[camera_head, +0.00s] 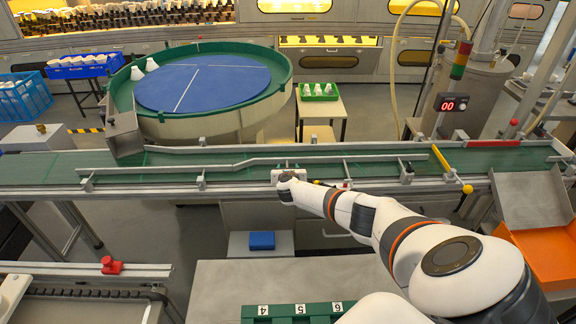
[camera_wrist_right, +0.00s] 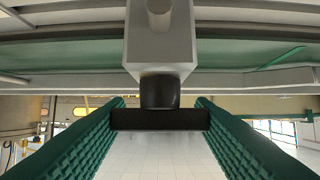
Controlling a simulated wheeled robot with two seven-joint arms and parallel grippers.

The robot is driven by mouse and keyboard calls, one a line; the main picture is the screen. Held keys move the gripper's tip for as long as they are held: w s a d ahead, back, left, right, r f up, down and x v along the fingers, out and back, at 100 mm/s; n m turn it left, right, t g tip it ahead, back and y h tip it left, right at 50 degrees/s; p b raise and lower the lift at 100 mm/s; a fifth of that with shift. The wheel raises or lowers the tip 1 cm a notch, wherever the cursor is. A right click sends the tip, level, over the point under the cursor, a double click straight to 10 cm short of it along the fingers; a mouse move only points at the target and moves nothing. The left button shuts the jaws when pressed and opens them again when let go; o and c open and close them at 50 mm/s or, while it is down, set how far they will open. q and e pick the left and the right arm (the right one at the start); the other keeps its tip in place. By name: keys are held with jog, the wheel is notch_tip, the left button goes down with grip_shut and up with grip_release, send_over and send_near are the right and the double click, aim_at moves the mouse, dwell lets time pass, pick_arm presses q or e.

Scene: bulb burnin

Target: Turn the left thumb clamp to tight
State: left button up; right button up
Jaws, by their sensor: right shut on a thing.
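In the right wrist view a black T-shaped thumb clamp (camera_wrist_right: 160,118) hangs below a grey metal block. Its crossbar lies level, and its short stem goes up into the block. My right gripper (camera_wrist_right: 160,130) has a green ribbed finger at each end of the crossbar and is shut on it. In the head view my right gripper (camera_head: 287,182) is at the near side of the conveyor, below a pale bracket on the guide rail. It hides the clamp there. My left gripper does not show.
The green conveyor (camera_head: 230,168) runs across the view with guide rails and several brackets. A yellow lever (camera_head: 440,158) and a yellow knob (camera_head: 467,188) lie to the right. A blue turntable (camera_head: 203,84) stands behind. A grey table (camera_head: 220,285) with a green numbered rack (camera_head: 290,312) is in front.

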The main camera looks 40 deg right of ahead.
jog(key=shift+r, duration=0.1)
jog(key=o, duration=1)
jog(key=shift+w, duration=0.1)
jog(key=shift+s+a, duration=0.1)
jog(key=shift+s, duration=0.1)
jog(key=shift+p+v, duration=1.9)
jog(key=shift+v, duration=3.8)
